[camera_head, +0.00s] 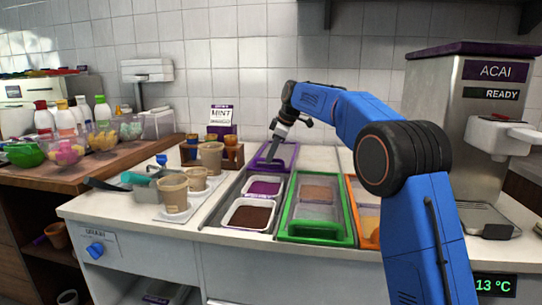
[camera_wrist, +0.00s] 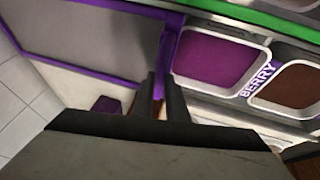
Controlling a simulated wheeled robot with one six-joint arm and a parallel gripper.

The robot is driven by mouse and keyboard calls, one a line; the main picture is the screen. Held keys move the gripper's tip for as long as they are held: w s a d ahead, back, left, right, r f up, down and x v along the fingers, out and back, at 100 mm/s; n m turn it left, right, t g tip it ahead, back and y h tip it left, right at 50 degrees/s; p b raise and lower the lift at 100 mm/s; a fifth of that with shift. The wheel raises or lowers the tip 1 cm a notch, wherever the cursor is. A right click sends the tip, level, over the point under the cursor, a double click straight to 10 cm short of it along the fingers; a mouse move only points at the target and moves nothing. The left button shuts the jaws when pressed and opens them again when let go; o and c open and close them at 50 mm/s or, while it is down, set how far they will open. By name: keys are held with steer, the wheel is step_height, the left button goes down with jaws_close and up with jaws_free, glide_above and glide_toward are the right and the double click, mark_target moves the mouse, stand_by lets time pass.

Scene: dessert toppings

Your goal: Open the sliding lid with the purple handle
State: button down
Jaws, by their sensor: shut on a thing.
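The sliding lid (camera_head: 290,150) with the purple rim lies over the far end of the left topping bay, behind two uncovered tubs. In the wrist view its grey panel (camera_wrist: 85,45) fills the upper left. Its purple handle (camera_wrist: 170,45) runs along the edge nearest the tubs. My gripper (camera_head: 270,159) reaches down to this near edge. In the wrist view the two dark fingers of my gripper (camera_wrist: 160,95) are close together on the handle, shut on it. The fingers hide part of the handle. The purple berry tub (camera_head: 265,188) and brown tub (camera_head: 247,216) show open.
A green-framed lid (camera_head: 315,231) sits right of the open tubs, with an orange-framed lid (camera_head: 364,205) beyond. Paper cups (camera_head: 173,193) stand left on a tray. The acai machine (camera_head: 445,100) stands right; the tiled wall is behind.

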steer(key=c, duration=1.7)
jaws_free()
steer(key=shift+c, duration=0.2)
steer(key=v, duration=1.7)
steer(key=shift+r, duration=0.2)
steer(key=shift+d, duration=0.15)
